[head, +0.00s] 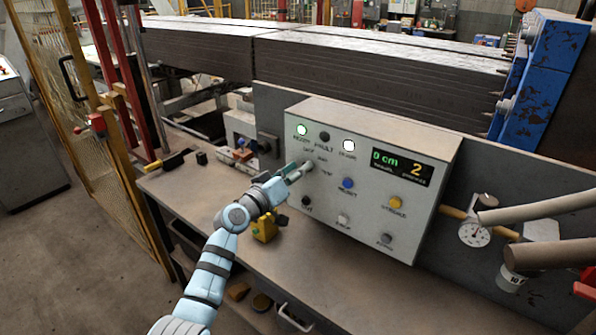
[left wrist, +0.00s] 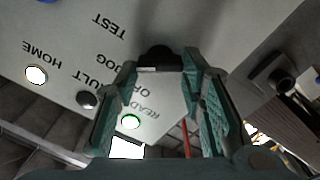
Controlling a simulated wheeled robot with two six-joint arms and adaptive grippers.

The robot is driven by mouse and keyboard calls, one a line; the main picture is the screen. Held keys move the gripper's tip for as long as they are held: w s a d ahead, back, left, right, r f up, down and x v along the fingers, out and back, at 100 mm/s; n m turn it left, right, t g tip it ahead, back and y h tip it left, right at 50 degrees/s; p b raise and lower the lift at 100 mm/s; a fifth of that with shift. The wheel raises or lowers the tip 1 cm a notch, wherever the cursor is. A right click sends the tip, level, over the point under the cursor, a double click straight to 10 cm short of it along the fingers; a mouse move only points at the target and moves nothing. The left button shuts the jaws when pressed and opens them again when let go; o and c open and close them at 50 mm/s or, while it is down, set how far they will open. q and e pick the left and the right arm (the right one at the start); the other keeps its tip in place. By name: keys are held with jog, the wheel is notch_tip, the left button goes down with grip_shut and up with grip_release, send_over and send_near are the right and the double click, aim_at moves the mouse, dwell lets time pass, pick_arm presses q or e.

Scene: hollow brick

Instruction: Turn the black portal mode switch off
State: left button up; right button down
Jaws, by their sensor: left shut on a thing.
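The grey control box (head: 430,215) stands on the bench, with lamps, buttons and a display on its sloped face. My left gripper (head: 298,172) reaches its left part, by the small mode labels. In the left wrist view, the teal fingers of this gripper (left wrist: 160,74) are shut on the black portal mode switch (left wrist: 159,56), one finger on each side. The labels OFF, JOG and TEST read upside down beside it. The fingers hide much of the switch in the head view, and I cannot tell which label it points to. My right gripper is not in view.
A blue button (head: 348,184) and a yellow button (head: 395,202) sit right of the gripper. The READY lamp (head: 302,130) and HOME lamp (head: 348,145) are lit. A yellow object (head: 264,229) stands below my left wrist. The bench front (head: 190,190) is mostly clear.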

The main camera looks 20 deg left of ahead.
pick_arm(q)
jog(key=n, duration=0.3)
jog(key=n+p, duration=0.1)
jog(key=n, duration=0.3)
jog(key=n+p, duration=0.1)
jog(key=n, duration=0.2)
jog(key=shift+f+n, duration=0.25)
jog(key=shift+n, duration=0.05)
dwell(0.4)
jog(key=o, duration=1.1)
jog(key=shift+o, duration=0.2)
jog(key=shift+a, duration=0.1)
jog(key=v, duration=1.2)
